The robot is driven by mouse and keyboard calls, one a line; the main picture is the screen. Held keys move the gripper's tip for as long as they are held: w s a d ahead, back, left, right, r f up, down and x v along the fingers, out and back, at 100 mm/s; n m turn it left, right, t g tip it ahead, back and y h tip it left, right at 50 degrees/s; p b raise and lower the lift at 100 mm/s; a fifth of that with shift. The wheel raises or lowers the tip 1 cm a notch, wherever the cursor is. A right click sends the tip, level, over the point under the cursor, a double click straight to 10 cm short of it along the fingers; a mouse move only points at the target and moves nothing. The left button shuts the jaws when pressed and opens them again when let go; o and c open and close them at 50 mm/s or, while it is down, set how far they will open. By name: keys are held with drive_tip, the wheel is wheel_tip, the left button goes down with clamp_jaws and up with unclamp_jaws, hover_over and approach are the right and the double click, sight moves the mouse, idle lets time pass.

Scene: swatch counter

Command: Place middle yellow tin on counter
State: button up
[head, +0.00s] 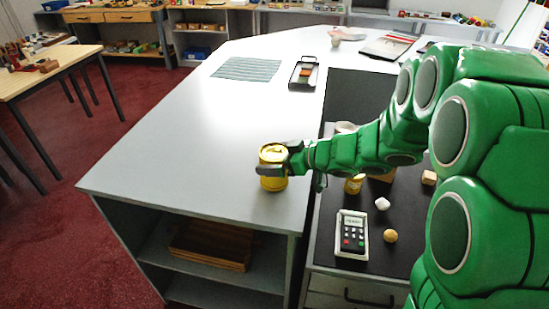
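A yellow tin (273,182) is upright at the light grey counter (190,150), near its front right corner. My gripper (279,158) reaches in from the right, with its dark fingers around the tin's sides and closed on it. The fingers hide part of the tin's middle. I cannot tell for sure whether its base touches the counter or is just above it. Another yellow tin (353,185) stands on the lower dark worktop (330,206) to the right, partly hidden under my green arm.
A calculator (352,232), a white lump (382,203) and a tan ball (390,236) lie on the dark worktop. A black tray (303,73) and a striped cloth (247,69) are farther back on the counter. The counter's left and middle are clear.

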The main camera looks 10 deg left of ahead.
drive_tip(key=shift+r, duration=0.15)
drive_tip(key=v, duration=1.2)
